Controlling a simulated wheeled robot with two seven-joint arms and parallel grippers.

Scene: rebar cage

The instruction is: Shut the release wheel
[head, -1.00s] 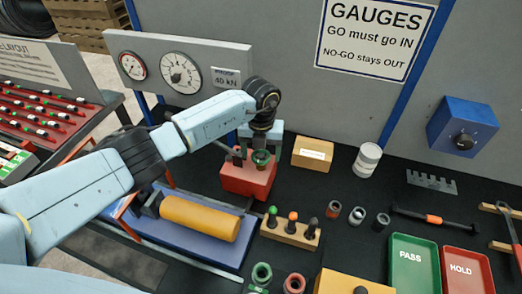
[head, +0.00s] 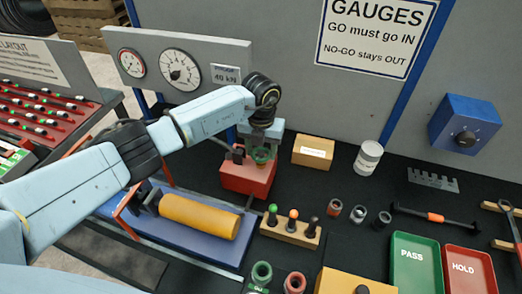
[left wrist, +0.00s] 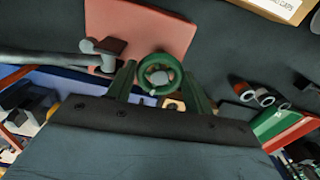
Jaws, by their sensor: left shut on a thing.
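The release wheel (head: 262,158) is a small green wheel on top of the red pump block (head: 247,180). In the left wrist view the wheel (left wrist: 159,60) shows as a green ring with a grey hub, above the pink-red block top (left wrist: 135,30). My left gripper (head: 261,150) points down over the wheel. Its two fingers stand on either side of the wheel, shut on it; they partly hide it in the head view. My right gripper is in neither view.
A dark fitting (head: 238,154) stands on the block just left of the wheel. A yellow cylinder (head: 199,216) lies on a blue bed in front. A cardboard box (head: 313,151) is to the right, and a gauge panel (head: 200,73) stands behind.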

